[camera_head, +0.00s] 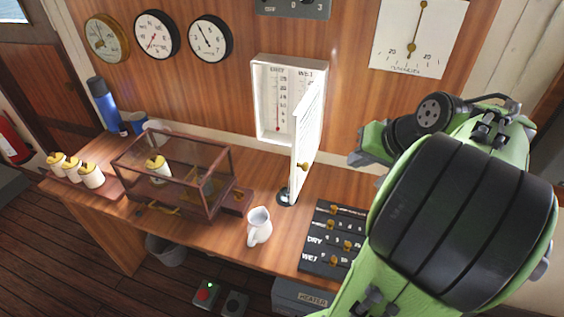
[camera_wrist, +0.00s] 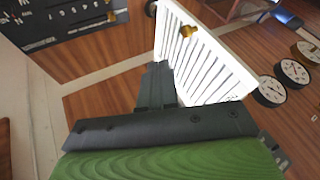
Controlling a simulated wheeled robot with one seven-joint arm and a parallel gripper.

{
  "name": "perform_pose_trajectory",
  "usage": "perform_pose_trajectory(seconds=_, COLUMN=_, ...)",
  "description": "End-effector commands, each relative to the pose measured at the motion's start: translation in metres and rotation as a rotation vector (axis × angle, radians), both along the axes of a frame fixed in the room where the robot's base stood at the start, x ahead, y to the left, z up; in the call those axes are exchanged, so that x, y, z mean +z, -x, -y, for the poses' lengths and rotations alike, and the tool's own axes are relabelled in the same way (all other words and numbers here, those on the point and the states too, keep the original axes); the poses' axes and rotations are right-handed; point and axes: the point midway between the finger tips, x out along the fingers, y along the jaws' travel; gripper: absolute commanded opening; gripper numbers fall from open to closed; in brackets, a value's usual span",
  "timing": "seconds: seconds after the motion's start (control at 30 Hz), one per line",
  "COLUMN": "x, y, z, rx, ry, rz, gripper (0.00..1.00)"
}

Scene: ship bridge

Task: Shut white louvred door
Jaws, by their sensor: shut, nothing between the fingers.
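The white louvred door (camera_head: 309,128) belongs to a small white wall cabinet (camera_head: 262,100) and stands open, swung out from the cabinet's right side. A thermometer pair shows inside the cabinet. The door has a small brass knob (camera_head: 305,166). In the wrist view the louvred door (camera_wrist: 205,70) fills the upper middle, with its brass knob (camera_wrist: 188,31) near the top. My gripper (camera_wrist: 158,72) is shut and empty, its fingers beside the door's left edge in that view; I cannot tell if they touch it. In the head view my gripper (camera_head: 366,150) is right of the door, partly hidden by my arm.
The wooden desk holds a white jug (camera_head: 259,226), a glass case (camera_head: 175,172), a dark panel of brass knobs (camera_head: 330,238) and a blue flask (camera_head: 104,104). Round gauges (camera_head: 156,35) hang left of the cabinet.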

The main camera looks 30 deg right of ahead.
Motion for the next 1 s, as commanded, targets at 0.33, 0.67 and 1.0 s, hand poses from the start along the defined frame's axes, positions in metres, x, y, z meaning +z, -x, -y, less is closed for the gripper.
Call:
perform_pose_trajectory(seconds=0.33, x=-0.037, y=-0.02, z=0.008, rx=-0.016, ry=-0.011, rz=0.005, gripper=0.0)
perform_pose_trajectory(seconds=0.67, x=-0.081, y=-0.066, z=0.0, rx=-0.011, ry=-0.006, rz=0.006, gripper=0.0)
perform_pose_trajectory(seconds=1.0, x=-0.08, y=-0.087, z=-0.017, rx=-0.018, ry=-0.006, rz=0.005, gripper=0.0)
